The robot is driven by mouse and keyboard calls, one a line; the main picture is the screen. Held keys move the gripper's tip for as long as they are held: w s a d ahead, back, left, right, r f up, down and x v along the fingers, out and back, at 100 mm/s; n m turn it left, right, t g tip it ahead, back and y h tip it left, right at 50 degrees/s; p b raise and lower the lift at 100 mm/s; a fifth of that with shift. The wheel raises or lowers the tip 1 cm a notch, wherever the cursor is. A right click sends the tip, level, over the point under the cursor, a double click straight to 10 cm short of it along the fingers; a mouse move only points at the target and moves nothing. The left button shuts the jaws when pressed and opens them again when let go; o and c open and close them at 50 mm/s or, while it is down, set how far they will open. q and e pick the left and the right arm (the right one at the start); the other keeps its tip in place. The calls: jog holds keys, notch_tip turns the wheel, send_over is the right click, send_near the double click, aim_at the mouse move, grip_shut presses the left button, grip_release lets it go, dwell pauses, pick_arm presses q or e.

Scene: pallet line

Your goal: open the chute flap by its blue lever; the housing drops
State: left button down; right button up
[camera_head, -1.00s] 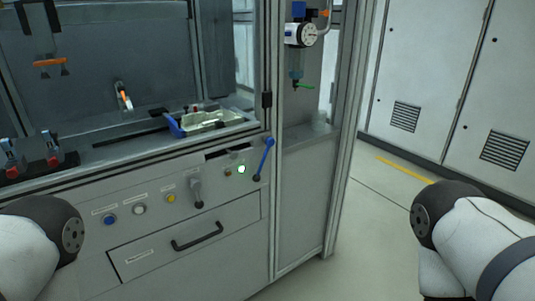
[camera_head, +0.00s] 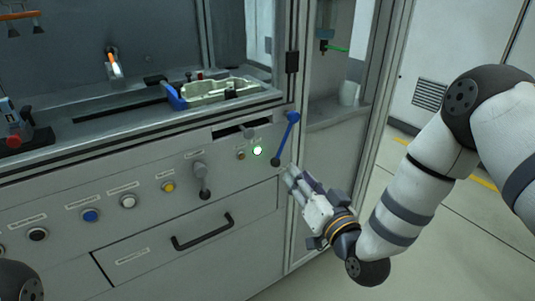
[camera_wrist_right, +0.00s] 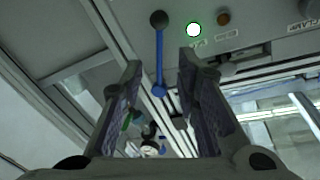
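The blue lever (camera_head: 287,135) is on the front panel's right end. It tilts a little right, with its blue ball end up and a dark knob at its lower end. My right gripper (camera_head: 290,176) is just below and right of it, apart from it. In the right wrist view the fingers (camera_wrist_right: 160,62) are open and empty, with the blue lever (camera_wrist_right: 159,60) showing in the gap beyond them. A pale housing (camera_head: 232,88) lies in a blue-ended holder on the deck. A dark slot (camera_head: 228,132) is below it; I cannot tell the flap's state. My left gripper is out of view.
A lit green-white button (camera_head: 257,150) sits left of the lever. A grey knob lever (camera_head: 201,178), coloured buttons and a drawer handle (camera_head: 203,232) are further left. An aluminium frame post (camera_head: 291,62) stands above the lever. Floor is free at the right.

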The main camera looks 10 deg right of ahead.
jog(key=w+a+b, duration=0.1)
jog(key=w, duration=0.9)
jog(key=shift+w+a, duration=0.2)
jog(key=shift+w, duration=0.1)
jog(key=shift+c, duration=0.6)
